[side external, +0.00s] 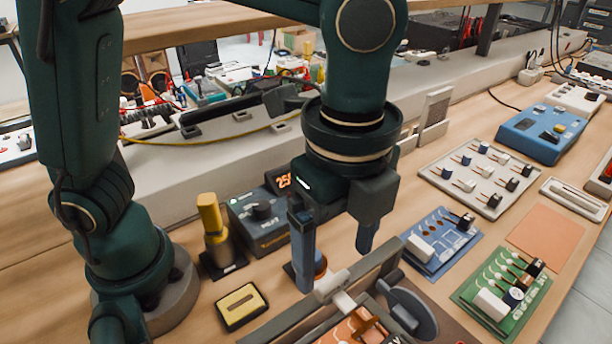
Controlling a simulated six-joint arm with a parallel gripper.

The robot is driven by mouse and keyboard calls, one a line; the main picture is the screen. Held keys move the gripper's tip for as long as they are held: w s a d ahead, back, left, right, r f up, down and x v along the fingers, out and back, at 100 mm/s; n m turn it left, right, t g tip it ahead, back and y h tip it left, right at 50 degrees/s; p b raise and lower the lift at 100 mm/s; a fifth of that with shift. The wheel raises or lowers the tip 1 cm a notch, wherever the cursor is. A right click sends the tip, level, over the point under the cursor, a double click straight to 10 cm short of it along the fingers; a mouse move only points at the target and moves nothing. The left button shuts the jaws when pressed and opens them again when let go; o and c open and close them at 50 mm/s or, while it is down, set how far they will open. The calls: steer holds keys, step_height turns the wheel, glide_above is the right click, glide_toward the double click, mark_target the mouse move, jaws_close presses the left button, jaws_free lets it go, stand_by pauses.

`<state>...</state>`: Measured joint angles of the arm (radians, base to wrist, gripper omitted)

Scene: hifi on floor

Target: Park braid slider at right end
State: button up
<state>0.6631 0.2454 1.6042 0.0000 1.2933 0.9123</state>
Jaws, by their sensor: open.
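My gripper (334,264) is open and points down, its two blue fingers apart with nothing seen between them. It is just above and behind a dark grey rail-like fixture (377,276) at the bottom centre. A small white block (333,284) sits on this fixture, just below the fingers. It may be the braid slider, but I cannot tell for sure. An orange-brown board (342,331) lies in front of the rail, cut off by the frame's bottom edge. The left finger hides part of a round copper-coloured item (320,265) behind it.
A soldering station (258,222), a yellow-handled tool (211,220) and a yellow pad (241,306) stand left of my gripper. Blue (440,243) and green (503,289) circuit boards lie right. A parts tray (434,172) is behind them. An orange mat (547,236) is bare.

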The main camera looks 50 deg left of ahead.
mark_target(334, 280)
steer(key=shift+f, duration=2)
jaws_close()
